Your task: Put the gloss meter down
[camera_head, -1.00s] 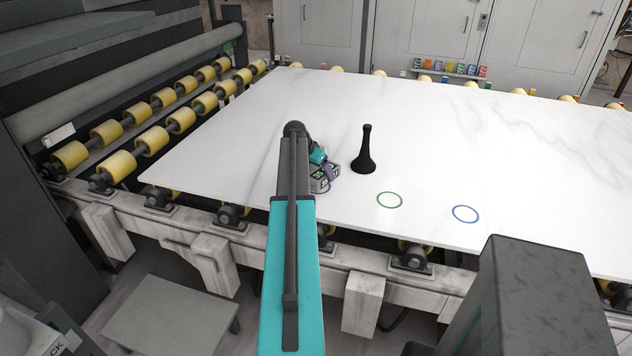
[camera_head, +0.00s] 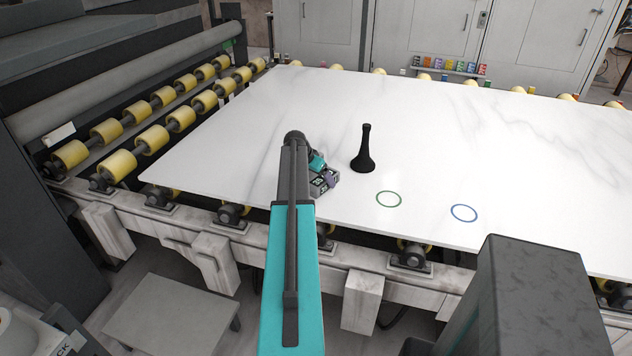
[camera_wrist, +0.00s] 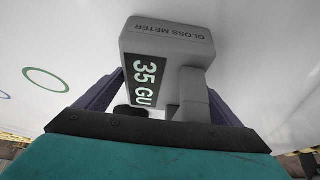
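The gloss meter is a grey box with a dark "35 GU" display. In the wrist view the gloss meter (camera_wrist: 168,38) sits between the two purple fingers of my gripper (camera_wrist: 166,84), which bear on its sides. In the head view the gloss meter (camera_head: 318,187) is at the end of my arm, low over the near part of the white stone slab (camera_head: 250,130). My gripper (camera_head: 326,174) partly covers it there. I cannot tell whether its underside touches the slab.
A black flared object (camera_head: 364,150) stands upright on the slab, right of my gripper. A green ring (camera_head: 389,199) and a blue ring (camera_head: 464,213) are marked farther right. Yellow rollers (camera_head: 105,133) lie at left. Much of the slab is clear.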

